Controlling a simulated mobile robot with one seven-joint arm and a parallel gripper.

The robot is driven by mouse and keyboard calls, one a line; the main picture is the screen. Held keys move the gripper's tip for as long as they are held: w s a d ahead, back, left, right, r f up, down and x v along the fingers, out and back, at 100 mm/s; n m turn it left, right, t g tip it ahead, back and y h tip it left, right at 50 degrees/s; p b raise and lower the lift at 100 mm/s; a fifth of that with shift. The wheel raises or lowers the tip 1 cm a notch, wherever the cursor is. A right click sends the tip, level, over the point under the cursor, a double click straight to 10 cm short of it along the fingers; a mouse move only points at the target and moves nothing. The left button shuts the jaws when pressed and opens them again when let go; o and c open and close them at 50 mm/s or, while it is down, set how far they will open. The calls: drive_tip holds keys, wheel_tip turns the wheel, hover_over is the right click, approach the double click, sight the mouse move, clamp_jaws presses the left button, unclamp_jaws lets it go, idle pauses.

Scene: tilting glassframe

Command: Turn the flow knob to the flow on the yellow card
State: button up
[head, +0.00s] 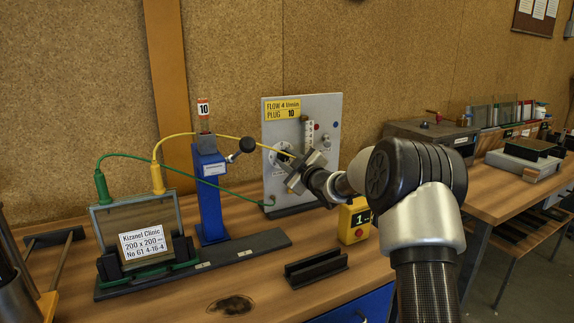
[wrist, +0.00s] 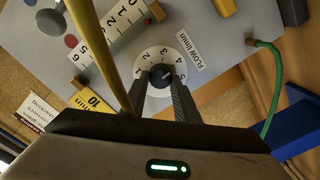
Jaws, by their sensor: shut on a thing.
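The grey panel (head: 333,160) stands upright at the back of the bench. Its yellow card (head: 282,109) reads "FLOW 4 l/min" and "PLUG 10". The dark flow knob (wrist: 160,75) sits on a white dial (wrist: 147,58) numbered 1 to 5, beside a "FLOW l/min" label (wrist: 188,53). My gripper (wrist: 161,84) is shut on the knob, one finger on each side. I cannot tell surely which number the knob points to.
A yellow cable (head: 240,140) runs across to the panel, close beside my gripper in the wrist view. A green cable (head: 230,190) passes lower. A blue post (head: 210,190), a glass frame (head: 140,235) and a yellow box (head: 354,220) stand nearby.

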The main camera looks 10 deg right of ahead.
idle(0.4)
drive_tip(key=o, duration=1.1)
drive_tip(key=v, duration=1.7)
drive_tip(key=shift+s, duration=0.25)
